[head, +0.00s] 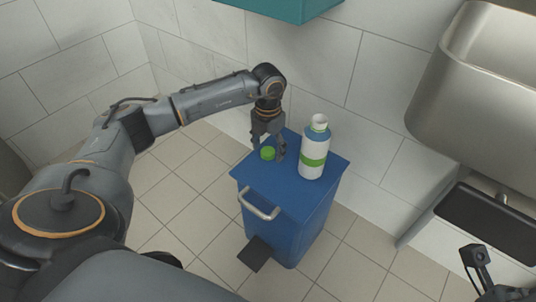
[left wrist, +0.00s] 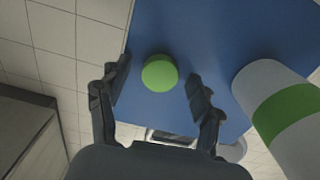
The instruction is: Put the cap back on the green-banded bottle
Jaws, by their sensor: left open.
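The green cap (head: 267,153) lies on the blue lid (head: 325,170) of a bin. It also shows in the left wrist view (left wrist: 160,73), between and just beyond the fingertips. The white bottle (head: 313,150) with a green band stands upright and uncapped on the same lid, right of the cap. The bottle shows at the right of the left wrist view (left wrist: 290,115). My left gripper (head: 267,150) points down close over the cap, open and empty, its fingers on either side of the cap in the left wrist view. Part of my right arm is at the bottom right.
A metal sink (head: 480,70) is at the right, with a dark tray-like panel (head: 485,222) below it. A teal box (head: 285,8) hangs at the top. The bin has a silver handle (head: 260,207) and a dark pedal (head: 254,254) at its front.

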